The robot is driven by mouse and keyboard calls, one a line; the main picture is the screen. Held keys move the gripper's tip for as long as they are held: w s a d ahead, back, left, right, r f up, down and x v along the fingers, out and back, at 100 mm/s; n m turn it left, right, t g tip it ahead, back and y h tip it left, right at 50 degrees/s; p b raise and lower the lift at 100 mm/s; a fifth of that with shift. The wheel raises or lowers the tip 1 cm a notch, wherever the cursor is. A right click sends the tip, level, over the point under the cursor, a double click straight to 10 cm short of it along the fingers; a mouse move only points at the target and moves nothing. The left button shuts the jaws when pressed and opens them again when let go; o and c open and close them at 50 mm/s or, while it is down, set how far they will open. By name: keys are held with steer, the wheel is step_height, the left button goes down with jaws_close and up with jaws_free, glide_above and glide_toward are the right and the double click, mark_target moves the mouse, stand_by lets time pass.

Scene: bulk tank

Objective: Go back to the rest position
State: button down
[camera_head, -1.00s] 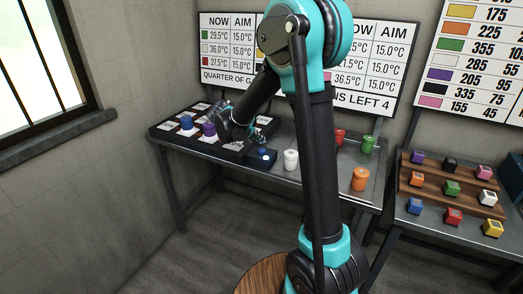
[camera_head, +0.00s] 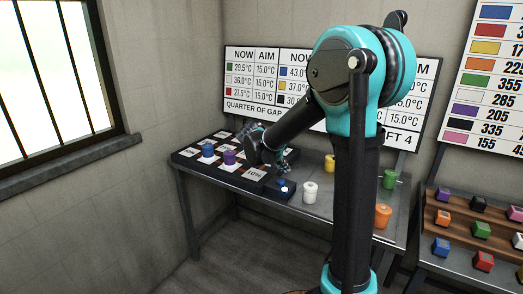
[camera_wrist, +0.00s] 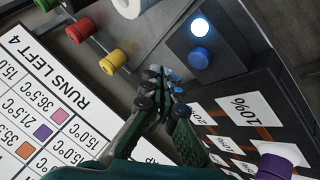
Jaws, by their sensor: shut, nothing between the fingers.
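My gripper (camera_head: 284,162) hangs above the table, over the right end of the black tray and near the small button box. In the wrist view its fingers (camera_wrist: 163,82) come together with nothing held between them. The black button box (camera_wrist: 222,62) has a blue button (camera_wrist: 199,58) and a lit white lamp (camera_wrist: 200,27). The gripper is apart from the button in the wrist view. The black tray (camera_head: 215,178) has cells with percentage labels, and a blue piece (camera_head: 208,151) and a purple piece (camera_head: 229,158) stand on it.
White (camera_head: 310,192), orange (camera_head: 382,216), green (camera_head: 389,179) and yellow (camera_head: 330,163) canisters stand on the grey table. A red canister (camera_wrist: 80,30) shows in the wrist view. A stepped wooden rack (camera_head: 470,232) with coloured cubes is at the right. A temperature board (camera_head: 270,85) stands behind.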

steer(key=s+d+f+y, duration=0.1)
steer(key=s+f+y, duration=0.2)
steer(key=s, duration=1)
steer(key=s+d+f+n+y, duration=0.1)
steer(key=s+d+f+y, duration=0.1)
steer(key=s+f, duration=0.6)
steer(key=s+y, duration=0.1)
steer(key=s, duration=0.5)
steer(key=shift+s+f+n+g+y, duration=0.25)
steer(key=shift+n+g+y, duration=0.05)
steer(key=shift+g+y, duration=0.1)
